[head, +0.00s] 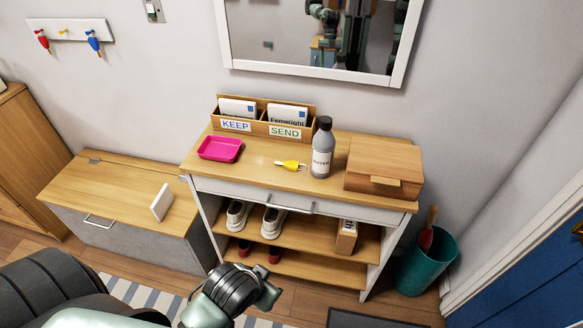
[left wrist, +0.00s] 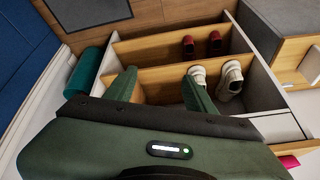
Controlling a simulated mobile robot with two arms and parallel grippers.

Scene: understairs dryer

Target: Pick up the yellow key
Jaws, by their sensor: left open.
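The yellow key (head: 290,165) lies flat on the wooden top of the shoe cabinet (head: 258,168), between the pink tray and the grey bottle. It does not show in the left wrist view. My left gripper (left wrist: 161,76) is open and empty, its two fingers apart in front of the cabinet's shoe shelves. In the head view my left wrist is at the bottom, in front of and below the cabinet top, well away from the key. My right gripper is not in view.
On the cabinet top are a pink tray (head: 220,148), a KEEP/SEND letter holder (head: 262,128), a grey bottle (head: 322,150) and a wooden box (head: 384,167). A drawer handle (head: 292,207) juts out in front. A teal bin (head: 427,262) stands at right. Red and blue keys hang at upper left.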

